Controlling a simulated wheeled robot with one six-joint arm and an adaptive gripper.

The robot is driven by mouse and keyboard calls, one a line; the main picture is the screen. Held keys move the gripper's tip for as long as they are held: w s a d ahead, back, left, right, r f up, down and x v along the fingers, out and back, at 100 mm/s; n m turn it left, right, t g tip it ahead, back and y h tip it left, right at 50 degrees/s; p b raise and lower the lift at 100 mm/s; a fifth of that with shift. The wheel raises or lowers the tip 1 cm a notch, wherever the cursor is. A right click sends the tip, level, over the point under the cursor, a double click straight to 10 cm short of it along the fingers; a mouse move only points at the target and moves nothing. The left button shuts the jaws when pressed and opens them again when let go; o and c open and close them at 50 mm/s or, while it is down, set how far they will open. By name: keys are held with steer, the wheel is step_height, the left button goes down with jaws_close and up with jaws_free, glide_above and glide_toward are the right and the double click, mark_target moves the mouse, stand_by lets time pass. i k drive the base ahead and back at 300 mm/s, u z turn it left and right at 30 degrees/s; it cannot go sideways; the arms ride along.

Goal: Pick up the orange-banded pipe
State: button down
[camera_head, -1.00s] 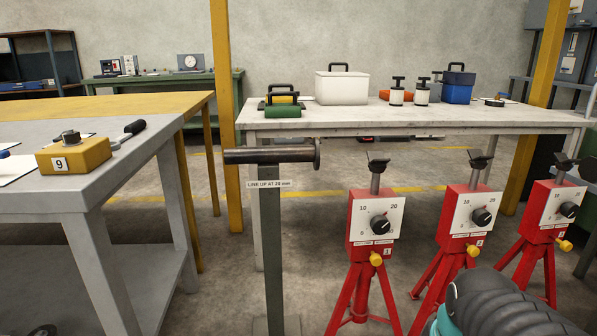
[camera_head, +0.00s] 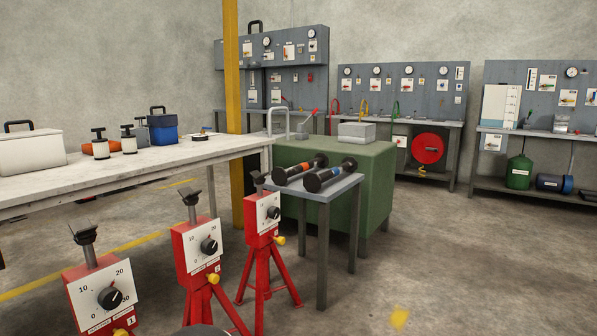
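The orange-banded pipe (camera_head: 300,168) is a dark, short bar with wide round ends and an orange band near its middle. It lies on a small grey table (camera_head: 335,187) right of centre. A similar dark pipe with a blue band (camera_head: 331,174) lies beside it, to the right and roughly parallel, with a gap between them. Both lie at a slant, their right ends farther back.
Several red tripod stands with dials (camera_head: 199,248) stand in front and to the left, the farthest close to the small table. A green cabinet (camera_head: 375,195) stands behind that table. A long white bench (camera_head: 120,168) is at left. Floor at right is clear.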

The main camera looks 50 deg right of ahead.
mark_target(279, 175)
steer(key=z, duration=2.15)
steer(key=i, duration=0.85)
steer(key=z, duration=0.55)
steer(key=i, duration=1.25)
steer(key=u, duration=1)
steer(key=i, duration=0.85)
steer(key=u, duration=0.8)
